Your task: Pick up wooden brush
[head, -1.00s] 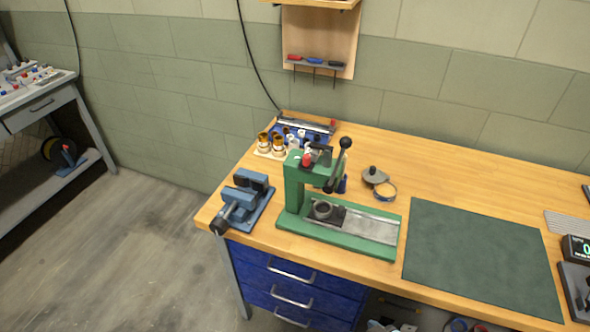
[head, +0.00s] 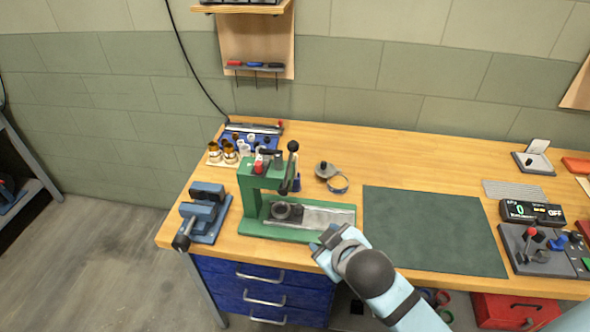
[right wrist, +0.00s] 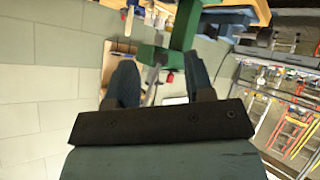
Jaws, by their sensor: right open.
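I cannot make out a wooden brush in either view. My right gripper (head: 323,243) is at the bench's front edge in the head view, just right of the green press's base. In the right wrist view its two dark fingers (right wrist: 162,78) stand apart with nothing held between them. Part of the green press (right wrist: 183,30) shows beyond the fingers there. My left gripper is not in view.
The green arbor press (head: 250,200) and a blue vise (head: 205,212) stand on the wooden bench (head: 340,150). A dark green mat (head: 430,228) lies clear to the right. Control boxes (head: 540,250) sit at the far right. Brass-coloured parts (head: 230,152) stand behind the press.

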